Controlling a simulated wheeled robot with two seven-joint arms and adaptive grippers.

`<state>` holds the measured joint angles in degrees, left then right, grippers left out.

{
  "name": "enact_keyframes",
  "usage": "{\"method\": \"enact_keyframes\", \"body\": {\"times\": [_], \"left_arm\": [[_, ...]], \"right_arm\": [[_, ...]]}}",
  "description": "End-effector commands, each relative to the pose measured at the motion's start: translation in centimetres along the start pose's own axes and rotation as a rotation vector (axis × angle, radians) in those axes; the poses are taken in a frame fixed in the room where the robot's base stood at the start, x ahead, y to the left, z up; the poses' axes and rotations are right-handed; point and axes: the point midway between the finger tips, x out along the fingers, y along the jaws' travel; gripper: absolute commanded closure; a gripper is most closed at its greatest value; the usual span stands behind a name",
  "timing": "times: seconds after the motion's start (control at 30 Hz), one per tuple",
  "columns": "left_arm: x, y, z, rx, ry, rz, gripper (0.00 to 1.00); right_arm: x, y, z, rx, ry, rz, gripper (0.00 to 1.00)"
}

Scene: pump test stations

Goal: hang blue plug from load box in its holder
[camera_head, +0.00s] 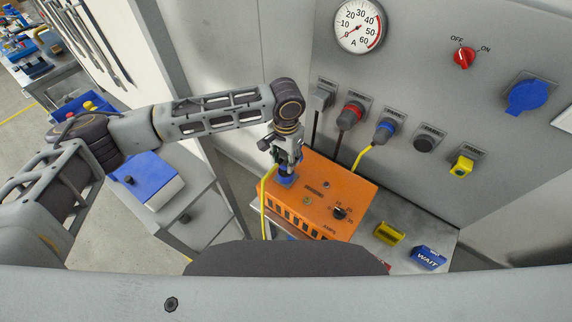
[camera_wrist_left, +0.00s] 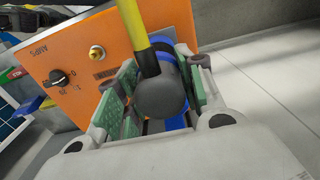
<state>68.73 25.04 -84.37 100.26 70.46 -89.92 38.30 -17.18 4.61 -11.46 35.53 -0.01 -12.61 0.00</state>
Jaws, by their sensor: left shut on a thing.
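My left gripper (camera_head: 287,168) is shut on a blue plug (camera_head: 286,180) at the left end of the orange load box (camera_head: 325,190). In the left wrist view, the gripper (camera_wrist_left: 150,88) has its green-padded fingers on both sides of the plug (camera_wrist_left: 168,45), whose dark rear end and yellow cable (camera_wrist_left: 134,22) face the camera. I cannot tell whether the plug is still seated in the box. My right gripper is not in view.
The panel also has a red connector (camera_head: 350,116), a black round fitting (camera_head: 424,144), a yellow fitting (camera_head: 462,166), a blue-capped socket (camera_head: 526,96), a red switch (camera_head: 464,58) and a gauge (camera_head: 358,26). A blue WAIT block (camera_head: 428,258) and yellow block (camera_head: 389,233) lie right of the box.

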Motion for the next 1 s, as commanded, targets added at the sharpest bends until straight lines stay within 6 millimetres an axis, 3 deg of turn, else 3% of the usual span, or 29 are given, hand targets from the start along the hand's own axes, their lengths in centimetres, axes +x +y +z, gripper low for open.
{"method": "enact_keyframes", "body": {"times": [1.0], "left_arm": [[-2.0,0.0,0.0,0.000,0.000,0.000,1.00]], "right_arm": [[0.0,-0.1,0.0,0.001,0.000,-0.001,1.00]]}}
